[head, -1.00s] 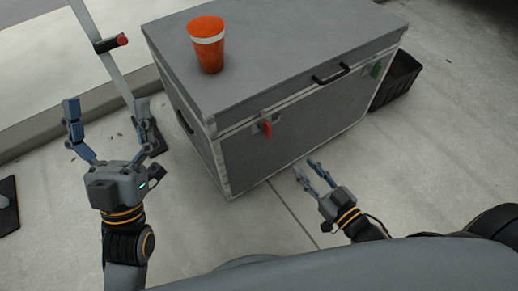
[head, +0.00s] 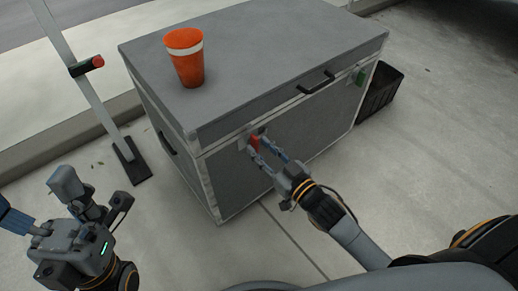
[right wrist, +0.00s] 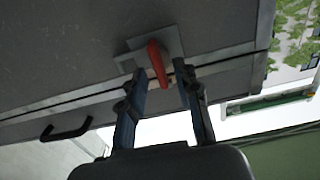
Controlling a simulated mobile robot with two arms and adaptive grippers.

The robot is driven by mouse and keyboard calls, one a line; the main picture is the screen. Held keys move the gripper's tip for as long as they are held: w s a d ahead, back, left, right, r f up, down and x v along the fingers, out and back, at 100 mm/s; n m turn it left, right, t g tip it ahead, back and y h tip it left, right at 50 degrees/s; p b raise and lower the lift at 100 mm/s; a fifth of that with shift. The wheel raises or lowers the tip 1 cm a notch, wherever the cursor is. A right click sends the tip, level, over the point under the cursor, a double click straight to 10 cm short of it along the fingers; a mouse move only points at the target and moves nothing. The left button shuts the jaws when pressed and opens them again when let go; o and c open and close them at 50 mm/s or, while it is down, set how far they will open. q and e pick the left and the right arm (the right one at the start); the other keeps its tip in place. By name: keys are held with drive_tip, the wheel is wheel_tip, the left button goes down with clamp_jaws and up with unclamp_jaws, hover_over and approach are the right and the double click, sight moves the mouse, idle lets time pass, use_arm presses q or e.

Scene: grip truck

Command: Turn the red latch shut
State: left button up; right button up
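The red latch (head: 255,143) is on the front of the grey case (head: 230,178), near its left end at the lid seam. In the right wrist view the latch (right wrist: 158,64) is a red handle on a pale metal plate, slanted across the seam. My right gripper (head: 265,147) is at the latch; in the right wrist view its fingers (right wrist: 160,78) are apart, with the handle's end between their tips. I see no clear contact. My left gripper (head: 38,203) is at the lower left, fingers apart and empty, partly cut off by the frame edge.
A green latch (head: 360,77) is at the right of the case front, with a black lid handle (head: 316,82) between. An orange cup (head: 186,58) stands on the lid. A black crate (head: 381,92) is to the right. A post with a red knob (head: 97,62) stands left.

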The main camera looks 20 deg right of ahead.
drive_tip(key=shift+x, duration=0.75)
clamp_jaws()
